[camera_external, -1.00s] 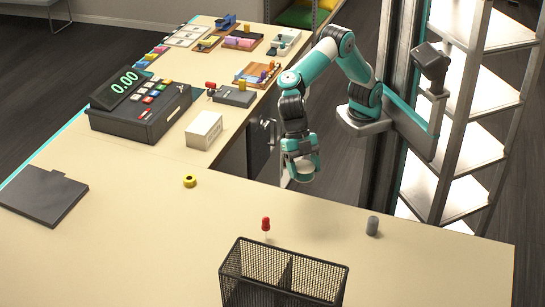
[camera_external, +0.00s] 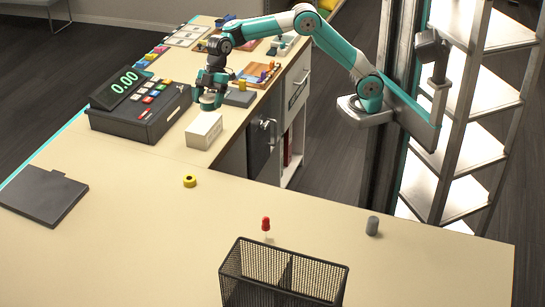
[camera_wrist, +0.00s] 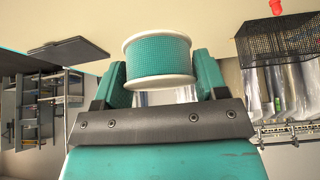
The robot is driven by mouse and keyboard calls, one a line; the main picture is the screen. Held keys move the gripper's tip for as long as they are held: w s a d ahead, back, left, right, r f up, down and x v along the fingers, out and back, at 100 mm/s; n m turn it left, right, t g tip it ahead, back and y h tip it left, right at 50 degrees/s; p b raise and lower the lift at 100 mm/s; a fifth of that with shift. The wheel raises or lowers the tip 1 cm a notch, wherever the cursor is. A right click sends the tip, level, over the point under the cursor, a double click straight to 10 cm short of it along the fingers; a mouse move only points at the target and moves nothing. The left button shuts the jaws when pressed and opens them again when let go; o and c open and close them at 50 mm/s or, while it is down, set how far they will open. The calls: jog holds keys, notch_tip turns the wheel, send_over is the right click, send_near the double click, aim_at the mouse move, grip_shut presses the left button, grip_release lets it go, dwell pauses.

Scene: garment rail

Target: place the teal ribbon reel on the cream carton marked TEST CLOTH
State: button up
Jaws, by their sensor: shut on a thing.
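The teal ribbon reel (camera_wrist: 160,56) has white flanges and sits between the two jaws in the wrist view. My gripper (camera_wrist: 160,75) is shut on it. In the external view my gripper (camera_external: 210,92) points down, with the pale underside of the reel (camera_external: 208,101) showing below it. The cream carton (camera_external: 204,131) stands on the counter just below and in front of the reel. In that view the reel appears above the carton's far end, and a gap seems to show between them. The carton's marking is too small to read.
The cash register (camera_external: 140,104) stands close to the left of the carton. A grey block with a yellow knob (camera_external: 239,97) is just right of my gripper.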

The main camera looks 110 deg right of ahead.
jog(key=s+d+r+m+t+h+p, duration=0.15)
jog(key=d+m, duration=0.25)
jog(key=d, duration=1.4)
jog(key=p, duration=0.2)
send_over(200, 124)
jog(key=s, duration=0.2)
jog(key=f, duration=1.4)
jog(key=shift+w+d, duration=0.15)
jog(key=shift+d, duration=0.2)
jog(key=shift+f+p, duration=0.6)
jog(key=shift+f, duration=2)
jog(key=shift+f, duration=0.15)
jog(key=o, duration=0.9)
jog(key=shift+o, duration=0.2)
